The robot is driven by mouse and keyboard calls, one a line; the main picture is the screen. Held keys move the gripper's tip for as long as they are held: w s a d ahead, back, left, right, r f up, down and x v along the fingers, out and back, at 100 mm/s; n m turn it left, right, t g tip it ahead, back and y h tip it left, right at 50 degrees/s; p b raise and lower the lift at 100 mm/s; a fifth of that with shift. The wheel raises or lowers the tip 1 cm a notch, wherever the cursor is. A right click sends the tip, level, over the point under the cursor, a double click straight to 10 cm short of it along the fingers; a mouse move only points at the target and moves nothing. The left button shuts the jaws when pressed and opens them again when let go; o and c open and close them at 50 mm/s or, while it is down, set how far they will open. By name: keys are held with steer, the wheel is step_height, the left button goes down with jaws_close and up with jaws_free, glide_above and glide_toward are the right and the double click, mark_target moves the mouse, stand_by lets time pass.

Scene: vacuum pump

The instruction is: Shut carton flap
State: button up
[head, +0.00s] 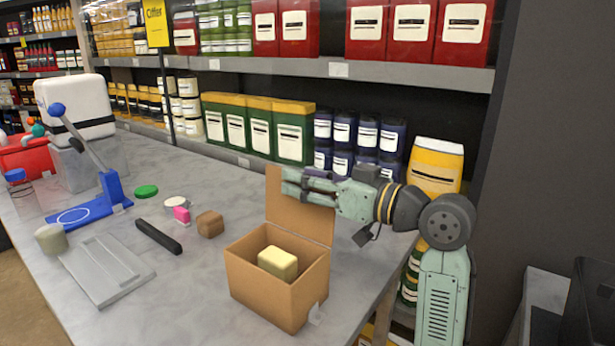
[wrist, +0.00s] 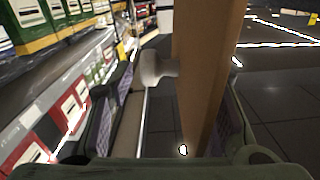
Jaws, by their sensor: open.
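The brown carton (head: 270,297) stands open at the front right of the table, with a pale yellow block (head: 277,262) inside. Its flap (head: 300,226) stands upright at the back edge. My gripper (head: 289,181) reaches in from the right at the flap's upper part, its fingers seen against it. In the wrist view my gripper (wrist: 176,88) is open. A brown board, seemingly the flap (wrist: 200,70), shows nearly edge-on between the fingers, nearer the right one. I cannot tell whether a finger touches it.
A blue lever device (head: 100,200) stands farther left. Loaded shelves (head: 300,68) line the back.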

jaws_close()
stand_by(0.5)
